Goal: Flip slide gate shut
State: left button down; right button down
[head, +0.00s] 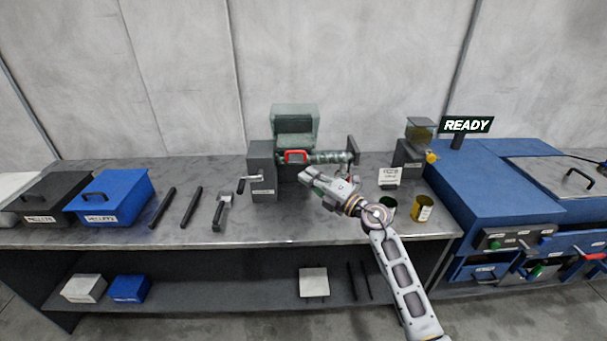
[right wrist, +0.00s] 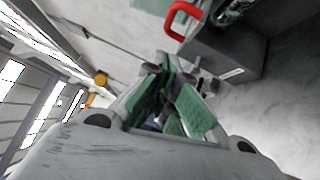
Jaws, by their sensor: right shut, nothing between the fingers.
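A grey-green machine stands at the back middle of the bench, with a hopper (head: 295,125) over a grey housing (head: 263,170) and a horizontal green barrel (head: 330,157). A red loop handle (head: 296,156), apparently the slide gate's, sits under the hopper at the barrel's left end. It also shows at the top of the right wrist view (right wrist: 183,18). My right gripper (head: 308,176) is shut and empty, just in front of and below the barrel, apart from the red handle. Its green-padded fingers show in the right wrist view (right wrist: 172,75). My left gripper is out of view.
A hand crank (head: 247,183) sticks out left of the housing. Dark rods and lidded bins (head: 108,195) lie left. A READY sign (head: 466,124) stands right.

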jog(key=shift+v, duration=2.75)
jog(key=shift+w+f, duration=0.1)
jog(key=shift+d, duration=0.1)
